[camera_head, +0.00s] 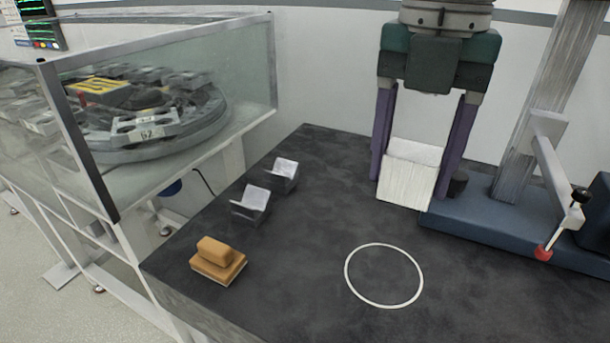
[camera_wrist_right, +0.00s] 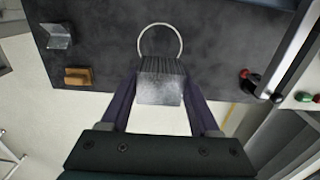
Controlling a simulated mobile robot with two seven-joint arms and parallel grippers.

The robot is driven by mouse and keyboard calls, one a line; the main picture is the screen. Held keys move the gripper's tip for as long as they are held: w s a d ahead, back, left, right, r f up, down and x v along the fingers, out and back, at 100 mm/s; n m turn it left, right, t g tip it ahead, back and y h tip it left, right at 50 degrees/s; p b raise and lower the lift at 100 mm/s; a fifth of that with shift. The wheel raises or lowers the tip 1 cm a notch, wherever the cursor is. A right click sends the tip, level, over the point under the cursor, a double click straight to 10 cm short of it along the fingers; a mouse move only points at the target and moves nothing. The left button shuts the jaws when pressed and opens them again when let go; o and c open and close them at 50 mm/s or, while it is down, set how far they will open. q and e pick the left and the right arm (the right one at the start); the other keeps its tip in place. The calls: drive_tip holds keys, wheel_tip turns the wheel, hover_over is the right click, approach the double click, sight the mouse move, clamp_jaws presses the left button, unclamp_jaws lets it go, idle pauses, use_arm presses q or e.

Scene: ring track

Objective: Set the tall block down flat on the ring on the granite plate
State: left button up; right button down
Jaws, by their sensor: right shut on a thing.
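My right gripper (camera_head: 418,165) is shut on the tall block (camera_head: 409,174), a white-grey metal block held between its two purple fingers. In the head view the block hangs above the far part of the dark granite plate (camera_head: 310,230), behind and right of the ring. The ring (camera_head: 384,275) is a thin white circle on the granite, with nothing inside it. In the right wrist view the block (camera_wrist_right: 160,82) sits between the fingers (camera_wrist_right: 160,95), and the ring (camera_wrist_right: 160,27) shows just beyond it, its lower edge partly hidden. My left gripper is in neither view.
Two metal V-blocks (camera_head: 250,202) and an orange-brown stepped block (camera_head: 218,260) stand on the left of the plate. A blue-based stand (camera_head: 515,225) with a column and a red-tipped arm (camera_head: 543,253) is at the right. A glass-walled ring track (camera_head: 150,115) stands left.

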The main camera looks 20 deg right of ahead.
drive_tip(key=b, duration=0.1)
hover_over(383, 272)
wheel_tip(383, 272, down, 9)
drive_tip(key=shift+r, duration=0.15)
drive_tip(key=shift+f+b, duration=0.45)
drive_tip(key=shift+f, duration=1.5)
drive_tip(key=shift+f, duration=0.15)
